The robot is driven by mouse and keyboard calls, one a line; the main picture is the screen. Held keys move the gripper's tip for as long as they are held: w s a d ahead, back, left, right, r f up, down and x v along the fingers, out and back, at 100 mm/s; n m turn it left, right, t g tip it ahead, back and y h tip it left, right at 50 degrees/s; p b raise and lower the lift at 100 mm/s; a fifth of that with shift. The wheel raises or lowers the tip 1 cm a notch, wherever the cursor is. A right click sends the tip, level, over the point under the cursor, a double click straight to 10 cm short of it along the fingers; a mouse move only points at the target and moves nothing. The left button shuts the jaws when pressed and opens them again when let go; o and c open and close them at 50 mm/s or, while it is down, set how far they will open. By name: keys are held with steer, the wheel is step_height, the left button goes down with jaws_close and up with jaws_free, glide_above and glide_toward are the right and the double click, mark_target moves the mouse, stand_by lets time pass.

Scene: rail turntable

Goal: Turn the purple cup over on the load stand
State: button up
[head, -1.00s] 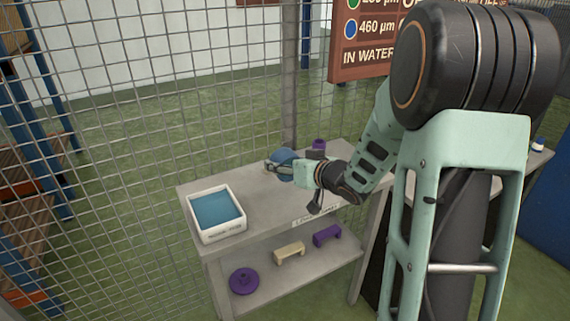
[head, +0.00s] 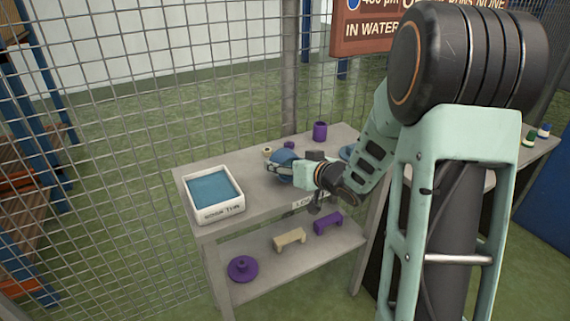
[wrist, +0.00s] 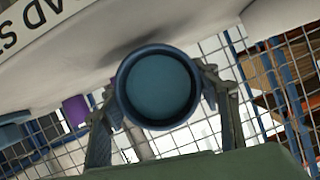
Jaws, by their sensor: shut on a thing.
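The purple cup (head: 320,131) stands at the back of the load stand's top (head: 255,200), behind and to the right of my gripper. I cannot tell which end is up. A purple shape, probably the same cup, shows in the wrist view (wrist: 75,110). My gripper (head: 279,170) is shut on a round blue cup (head: 284,160), not the purple one. In the wrist view the blue cup (wrist: 157,88) sits between both fingers, its round rim and blue inside facing the camera. I cannot tell whether it touches the stand.
A white tub (head: 216,212) with blue content stands at the stand's left end. Small cream (head: 267,152) and purple (head: 289,145) pieces lie behind my gripper. A blue thing (head: 347,153) is partly hidden by my arm. The lower shelf (head: 270,270) holds several parts. Wire mesh stands behind.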

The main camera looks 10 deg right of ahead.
steer(key=shift+f+b, duration=0.4)
steer(key=shift+f, duration=0.1)
steer(key=o, duration=1.5)
steer(key=shift+c, duration=0.2)
steer(key=v, duration=1.2)
